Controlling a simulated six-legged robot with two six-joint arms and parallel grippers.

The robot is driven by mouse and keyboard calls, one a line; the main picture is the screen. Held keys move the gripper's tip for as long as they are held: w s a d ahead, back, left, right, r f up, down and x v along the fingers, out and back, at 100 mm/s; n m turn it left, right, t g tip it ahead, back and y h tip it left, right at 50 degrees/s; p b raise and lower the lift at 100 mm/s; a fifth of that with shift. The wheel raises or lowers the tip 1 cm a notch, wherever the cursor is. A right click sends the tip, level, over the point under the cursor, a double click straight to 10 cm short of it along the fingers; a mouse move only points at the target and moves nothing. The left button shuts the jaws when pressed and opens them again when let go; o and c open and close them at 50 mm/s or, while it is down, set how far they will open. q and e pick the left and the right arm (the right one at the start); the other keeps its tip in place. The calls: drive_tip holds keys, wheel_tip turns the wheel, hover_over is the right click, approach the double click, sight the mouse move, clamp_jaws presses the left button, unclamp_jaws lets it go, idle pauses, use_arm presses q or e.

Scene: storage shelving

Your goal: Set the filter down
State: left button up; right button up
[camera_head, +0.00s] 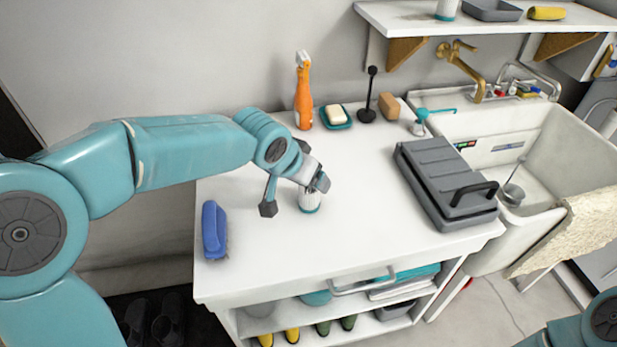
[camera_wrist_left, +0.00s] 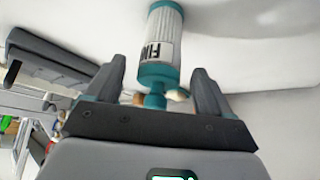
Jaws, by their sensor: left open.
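The filter (camera_head: 310,203), a small white cylinder with teal ends, stands on the white worktop (camera_head: 345,235) in the head view. It also shows in the left wrist view (camera_wrist_left: 162,48), with dark print on its label and a teal neck toward the gripper. My left gripper (camera_head: 296,194) is open at the filter; one dark finger is left of it and the other is at its upper right. In the left wrist view the open fingers (camera_wrist_left: 158,82) are spread on either side of the neck, with gaps visible. My right gripper is out of view.
A blue brush (camera_head: 214,230) lies at the worktop's left. An orange spray bottle (camera_head: 303,92), a soap dish (camera_head: 335,117) and a dark stand (camera_head: 368,98) are at the back. A grey case (camera_head: 446,180) sits right, beside the sink (camera_head: 557,140). The front middle is clear.

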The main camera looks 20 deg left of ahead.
use_arm(q)
drive_tip(key=p+v, duration=0.1)
drive_tip(key=v, duration=0.8)
